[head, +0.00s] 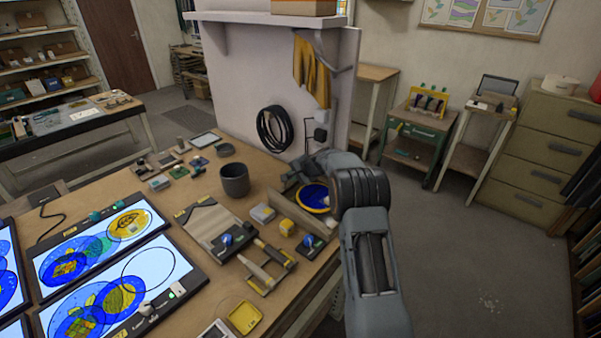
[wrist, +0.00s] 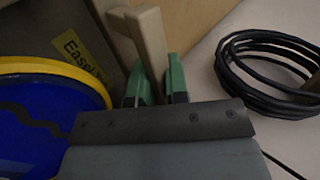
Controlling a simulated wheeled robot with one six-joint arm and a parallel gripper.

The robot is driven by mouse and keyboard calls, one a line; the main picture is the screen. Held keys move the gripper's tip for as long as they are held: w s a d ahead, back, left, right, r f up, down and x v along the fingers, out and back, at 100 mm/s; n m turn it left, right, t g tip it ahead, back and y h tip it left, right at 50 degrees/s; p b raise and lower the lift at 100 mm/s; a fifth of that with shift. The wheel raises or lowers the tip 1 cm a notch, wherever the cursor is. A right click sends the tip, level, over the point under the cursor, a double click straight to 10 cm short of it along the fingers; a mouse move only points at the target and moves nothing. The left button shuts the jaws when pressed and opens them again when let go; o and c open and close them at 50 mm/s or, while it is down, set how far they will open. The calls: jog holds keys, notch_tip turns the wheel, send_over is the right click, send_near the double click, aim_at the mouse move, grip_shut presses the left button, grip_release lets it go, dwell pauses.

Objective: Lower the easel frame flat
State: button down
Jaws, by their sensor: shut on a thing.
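In the wrist view my gripper (wrist: 158,88) has green fingertips shut on a pale wooden bar of the easel frame (wrist: 148,35). The bar stands up between the fingers, and its lower part is hidden by the gripper. A label reading "Easel" (wrist: 72,45) is on a brown board behind it. A blue disc (wrist: 45,115) with a yellow rim is at the left, beside the gripper. In the head view the disc (head: 314,197) is at the table's back right corner. My arm covers much of the easel and the fingertips there, so the frame's full tilt is unclear.
A black cable coil (head: 273,129) hangs on the wall behind. Lit panels (head: 115,290) fill the left. Open floor lies at the right.

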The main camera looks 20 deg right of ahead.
aim_at(293, 183)
jog(key=shift+w+a+f+b, duration=0.15)
jog(key=shift+f+b, duration=0.7)
jog(key=shift+f, duration=0.65)
jog(key=c, duration=1.1)
grip_release()
jog(key=shift+c, duration=0.2)
jog(key=shift+r, duration=0.2)
jog(key=shift+r, duration=0.1)
jog(key=b+v, duration=0.2)
jog(key=v, duration=1.1)
jog(key=shift+r, duration=0.15)
